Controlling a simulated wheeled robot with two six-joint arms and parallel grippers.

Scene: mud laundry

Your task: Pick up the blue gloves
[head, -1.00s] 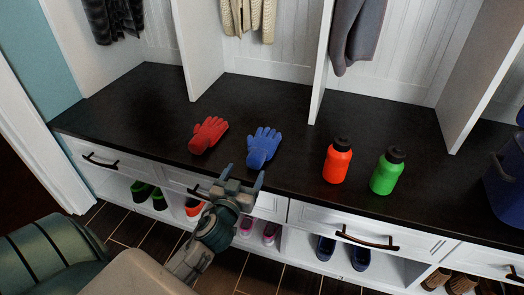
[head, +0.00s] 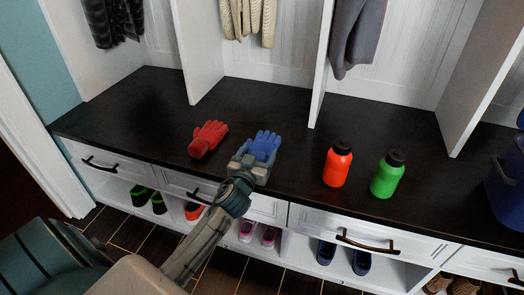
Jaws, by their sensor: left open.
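The blue gloves (head: 265,145) lie on the dark bench top, fingers pointing to the back. My left gripper (head: 252,158) is open at the near, cuff end of the blue gloves and hides that end. I cannot tell whether its fingers touch them. My right gripper is not in view.
Red gloves (head: 207,138) lie close to the left of the blue ones. An orange bottle (head: 338,164) and a green bottle (head: 387,174) stand to the right. White dividers (head: 199,50) rise behind the bench top. A blue bin (head: 506,180) is at the far right.

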